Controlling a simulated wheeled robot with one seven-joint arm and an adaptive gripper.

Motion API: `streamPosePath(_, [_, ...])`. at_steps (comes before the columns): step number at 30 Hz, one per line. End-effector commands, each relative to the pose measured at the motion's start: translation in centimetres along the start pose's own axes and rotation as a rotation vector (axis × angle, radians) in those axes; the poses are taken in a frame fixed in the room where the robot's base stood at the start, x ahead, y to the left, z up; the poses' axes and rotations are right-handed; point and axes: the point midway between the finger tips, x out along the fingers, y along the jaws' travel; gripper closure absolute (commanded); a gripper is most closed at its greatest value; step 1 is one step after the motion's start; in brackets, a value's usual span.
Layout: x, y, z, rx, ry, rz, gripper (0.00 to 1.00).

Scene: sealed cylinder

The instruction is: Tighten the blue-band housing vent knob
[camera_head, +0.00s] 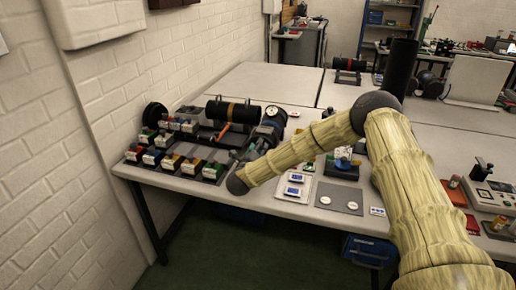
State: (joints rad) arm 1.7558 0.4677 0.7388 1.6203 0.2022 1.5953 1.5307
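One lies across a rack and has a yellow-orange band (232,112). Another dark housing (267,132), with a round white-faced gauge at its end, shows a bluish ring that looks like the blue band. Its vent knob is too small to make out. My arm reaches left over the bench, its dark wrist (237,184) low at the front edge. Dark parts just above the wrist, below the gauge housing, may be my gripper (250,153). Its fingers and any contact cannot be made out.
Small blocks with red, blue, yellow and green tops (171,162) stand in rows left of my wrist. An orange-handled tool (224,131) lies below the yellow-banded housing. A grey mat (338,205) with white discs lies right.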

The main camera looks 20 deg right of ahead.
Motion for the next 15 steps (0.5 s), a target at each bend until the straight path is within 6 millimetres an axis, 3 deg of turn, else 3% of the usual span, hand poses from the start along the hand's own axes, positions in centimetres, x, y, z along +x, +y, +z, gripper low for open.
streamPosePath(3, [-0.02, 0.01, 0.01, 0.0, 0.0, 0.0, 0.7])
streamPosePath(8, [-0.02, 0.0, 0.02, 0.0, 0.0, 0.0, 0.99])
streamPosePath(15, [-0.03, 0.02, 0.01, -0.008, 0.0, 0.0, 1.0])
